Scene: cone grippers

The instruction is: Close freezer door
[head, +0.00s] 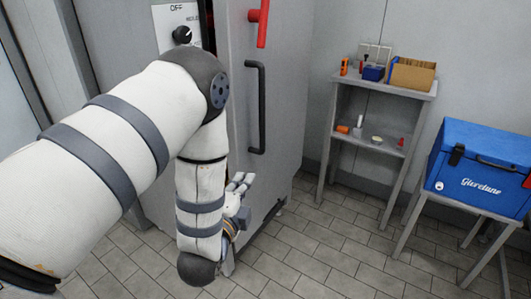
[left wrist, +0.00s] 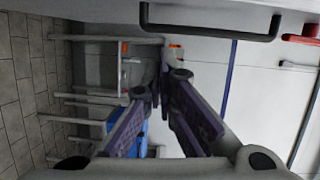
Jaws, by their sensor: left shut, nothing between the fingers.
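The grey freezer door (head: 285,110) stands upright in the middle of the head view. It carries a long black vertical handle (head: 256,108) and a red handle (head: 261,22) above it. A dark gap shows along its left edge near the control panel; my arm hides the rest, so I cannot tell how far it stands open. My left gripper (head: 241,184) is low beside the door, below the black handle. In the left wrist view its fingers (left wrist: 164,88) meet with nothing between them, apart from the black handle (left wrist: 210,33). My right gripper is not in view.
A panel with a black knob (head: 182,35) is left of the door. To the right, a grey shelf (head: 340,120) holds boxes and small items. A blue cooler (head: 470,165) sits on a low stand. Tiled floor (head: 330,250) is clear between door and furniture.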

